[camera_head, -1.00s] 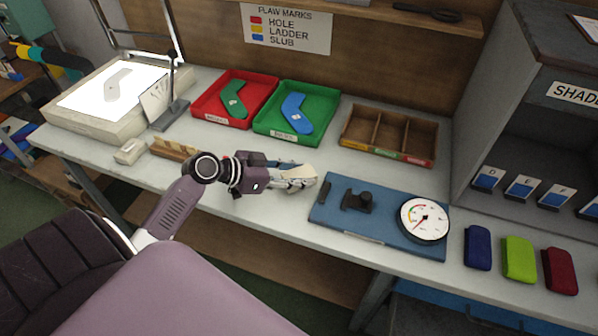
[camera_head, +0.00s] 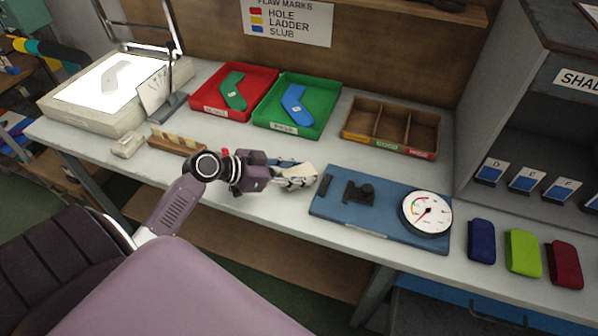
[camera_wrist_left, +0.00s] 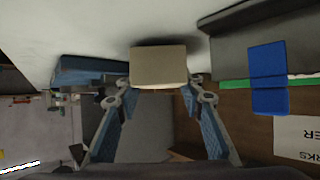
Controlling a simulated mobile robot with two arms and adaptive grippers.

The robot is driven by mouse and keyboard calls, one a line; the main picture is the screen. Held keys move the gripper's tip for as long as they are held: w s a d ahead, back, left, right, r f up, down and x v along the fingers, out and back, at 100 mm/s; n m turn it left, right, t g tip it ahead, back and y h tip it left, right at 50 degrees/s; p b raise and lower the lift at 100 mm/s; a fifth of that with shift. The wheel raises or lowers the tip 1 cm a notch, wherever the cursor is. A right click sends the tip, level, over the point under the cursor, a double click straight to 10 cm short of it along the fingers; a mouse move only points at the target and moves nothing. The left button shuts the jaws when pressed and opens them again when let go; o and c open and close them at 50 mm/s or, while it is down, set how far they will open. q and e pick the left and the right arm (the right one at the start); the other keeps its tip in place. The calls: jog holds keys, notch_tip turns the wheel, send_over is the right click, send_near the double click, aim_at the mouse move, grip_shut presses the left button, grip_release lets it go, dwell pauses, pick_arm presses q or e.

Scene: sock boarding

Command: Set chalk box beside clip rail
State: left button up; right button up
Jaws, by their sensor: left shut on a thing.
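A cream box (camera_head: 300,176), which looks like the chalk box, is between the fingers of my left gripper (camera_head: 284,175). The gripper is shut on it, over the front middle of the bench, left of the blue board. In the left wrist view the box (camera_wrist_left: 159,67) sits between both fingertips, with a shadow beside it on the pale bench top; I cannot tell how high it is. A low wooden rail with several pale upright pieces (camera_head: 178,145), which looks like the clip rail, lies to the left, behind my forearm. My right gripper is out of view.
A small cream block (camera_head: 128,146) lies left of the rail. Red (camera_head: 208,111) and green (camera_head: 316,132) trays with socks and a wooden divided box (camera_head: 347,135) stand behind. A blue board (camera_head: 385,225) with a dial is to the right. Bench between rail and trays is bare.

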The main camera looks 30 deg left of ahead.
pick_arm(q)
jog(key=shift+f, duration=0.35)
jog(key=o, duration=1.3)
jog(key=shift+r, duration=0.1)
jog(key=shift+o, duration=0.2)
